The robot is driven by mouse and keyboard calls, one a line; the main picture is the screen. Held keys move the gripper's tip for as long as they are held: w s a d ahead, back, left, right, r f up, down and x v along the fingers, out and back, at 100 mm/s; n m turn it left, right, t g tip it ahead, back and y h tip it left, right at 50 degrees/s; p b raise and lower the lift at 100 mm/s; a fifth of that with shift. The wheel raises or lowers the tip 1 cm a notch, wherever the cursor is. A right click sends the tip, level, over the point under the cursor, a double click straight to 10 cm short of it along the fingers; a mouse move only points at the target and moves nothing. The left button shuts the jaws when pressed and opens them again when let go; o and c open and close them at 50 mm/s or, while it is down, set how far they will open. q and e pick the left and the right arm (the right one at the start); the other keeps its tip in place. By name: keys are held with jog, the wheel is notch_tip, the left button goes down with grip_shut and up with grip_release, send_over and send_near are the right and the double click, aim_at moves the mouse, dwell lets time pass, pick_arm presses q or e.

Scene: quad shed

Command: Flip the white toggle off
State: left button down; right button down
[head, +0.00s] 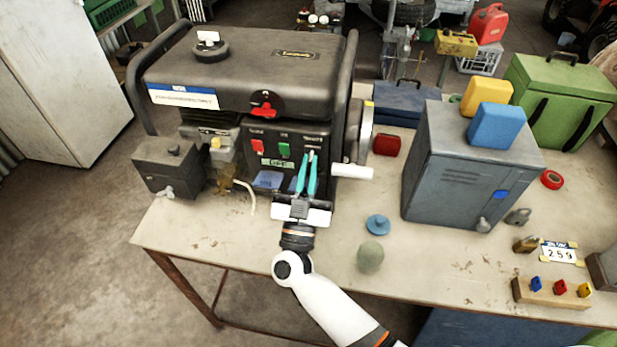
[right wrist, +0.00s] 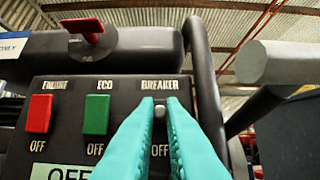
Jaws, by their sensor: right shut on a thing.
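The white toggle (right wrist: 160,111) sits under the word BREAKER on the dark control panel (right wrist: 64,82) of the generator. My right gripper (head: 309,158) reaches up to the panel's right side. In the right wrist view its teal fingers (right wrist: 160,108) are shut on the toggle, one on each side, and only its pale tip shows between them. The word OFF is partly visible below, between the fingers. In the head view the fingers hide the toggle. My left gripper is not in view.
Left of the toggle are a red rocker switch (right wrist: 39,113) and a green rocker switch (right wrist: 96,114). A red knob (head: 264,104) is above the panel. A white pull handle (head: 352,172) sticks out just right of my gripper. A grey cabinet (head: 425,170) stands farther right.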

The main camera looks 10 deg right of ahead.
dwell(0.5)
jog(key=c, duration=1.5)
grip_release()
jog(key=shift+c, duration=0.2)
jog(key=shift+s+a+f+b, duration=0.15)
jog(key=shift+s+f+b, duration=0.15)
jog(key=shift+f+b, duration=0.1)
jog(key=b+v, duration=0.3)
jog(key=v, duration=0.8)
jog(key=shift+f, duration=0.1)
